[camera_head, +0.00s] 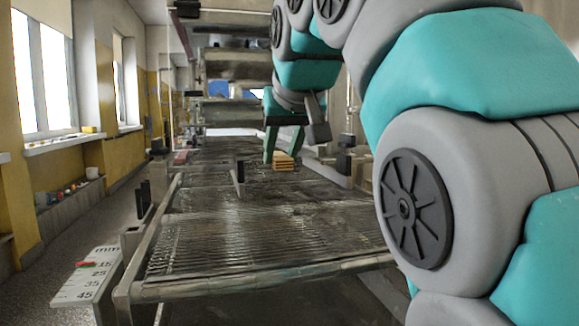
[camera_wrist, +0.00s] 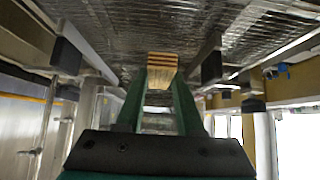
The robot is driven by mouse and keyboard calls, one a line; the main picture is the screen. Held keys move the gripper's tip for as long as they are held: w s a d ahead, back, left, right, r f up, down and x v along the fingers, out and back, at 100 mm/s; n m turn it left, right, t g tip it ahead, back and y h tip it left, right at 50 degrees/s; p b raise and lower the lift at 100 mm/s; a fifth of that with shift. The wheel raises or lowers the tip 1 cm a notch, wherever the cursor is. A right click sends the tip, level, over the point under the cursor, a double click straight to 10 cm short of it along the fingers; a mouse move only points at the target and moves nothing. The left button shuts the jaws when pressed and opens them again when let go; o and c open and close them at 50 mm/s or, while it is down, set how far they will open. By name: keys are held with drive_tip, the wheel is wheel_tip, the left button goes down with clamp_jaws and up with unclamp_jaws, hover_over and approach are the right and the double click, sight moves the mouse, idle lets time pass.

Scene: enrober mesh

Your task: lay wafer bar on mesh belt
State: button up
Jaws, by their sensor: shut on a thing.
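The wafer bar (camera_head: 284,162) is a small, layered, tan-brown block over the far middle part of the mesh belt (camera_head: 235,235). It also shows in the wrist view (camera_wrist: 162,62), between the tips of two green fingers. My gripper (camera_head: 271,150) is shut on the bar, with its fingers pointing down in the head view. The belt is a dark, shiny wire mesh, and it fills the upper part of the wrist view (camera_wrist: 120,30). I cannot tell whether the bar touches the mesh or hangs just above it.
Metal side rails (camera_head: 155,235) border the belt, with dark upright posts (camera_head: 239,172) along it. A scale plate marked in mm (camera_head: 88,275) stands at the near left corner. Machine housing (camera_head: 235,65) rises over the far end. The near belt is clear.

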hover_over(279, 179)
drive_tip(key=s, duration=0.3)
drive_tip(key=shift+w+d+f+p, duration=0.1)
drive_tip(key=shift+d+f+p, duration=0.25)
drive_tip(key=shift+f+p, duration=0.1)
drive_tip(key=shift+w, duration=0.25)
drive_tip(key=shift+f, duration=1.8)
drive_tip(key=shift+b, duration=0.3)
drive_tip(key=shift+f, duration=0.15)
drive_tip(key=o, duration=1)
